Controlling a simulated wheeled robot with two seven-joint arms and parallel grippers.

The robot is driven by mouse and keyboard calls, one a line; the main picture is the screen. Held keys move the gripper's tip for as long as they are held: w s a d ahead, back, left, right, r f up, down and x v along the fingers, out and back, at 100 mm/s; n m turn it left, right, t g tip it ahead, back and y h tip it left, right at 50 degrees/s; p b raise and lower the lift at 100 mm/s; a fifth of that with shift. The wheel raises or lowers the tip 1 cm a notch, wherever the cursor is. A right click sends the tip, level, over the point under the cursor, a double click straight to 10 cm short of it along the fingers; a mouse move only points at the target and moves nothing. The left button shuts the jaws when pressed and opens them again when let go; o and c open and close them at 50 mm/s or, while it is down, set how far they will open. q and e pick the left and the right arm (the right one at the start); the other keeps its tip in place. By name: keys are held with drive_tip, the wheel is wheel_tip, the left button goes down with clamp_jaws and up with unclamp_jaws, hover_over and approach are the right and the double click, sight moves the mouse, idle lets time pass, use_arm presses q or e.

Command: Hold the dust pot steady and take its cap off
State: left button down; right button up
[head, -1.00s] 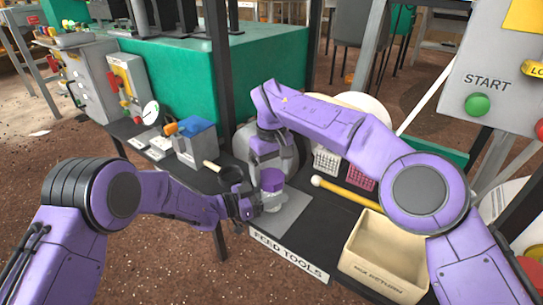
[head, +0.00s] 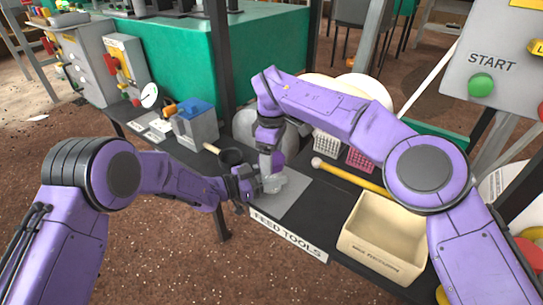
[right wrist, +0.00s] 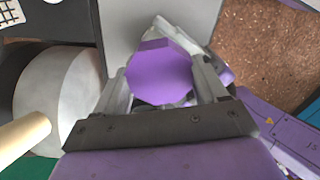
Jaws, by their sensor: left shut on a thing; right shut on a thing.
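The dust pot (head: 274,184) is a small pale grey container standing at the left part of the grey mat (head: 303,188). Its purple cap (right wrist: 160,76) is on top, seen from above in the right wrist view; in the head view it is mostly covered. My left gripper (head: 258,184) comes from the left and is shut on the pot's body, low down. My right gripper (head: 272,161) reaches down from above and is shut on the cap, with one finger on each side of it. The join between cap and pot is hidden.
A beige bin (head: 345,243) stands at the front right, beside a yellow rod (head: 350,178). White (head: 326,146) and pink (head: 360,159) baskets lie behind. A black cup (head: 231,156) is close behind my left gripper. A blue-grey box (head: 196,127) stands further left.

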drive_tip(key=n, duration=0.9)
drive_tip(key=shift+n, duration=0.4)
drive_tip(key=n, duration=0.5)
drive_tip(key=shift+n, duration=0.4)
drive_tip(key=n, duration=0.6)
drive_tip(key=shift+r, duration=0.1)
drive_tip(key=n, duration=1.5)
drive_tip(key=shift+n, duration=0.3)
drive_tip(key=n, duration=0.8)
drive_tip(key=shift+n, duration=0.4)
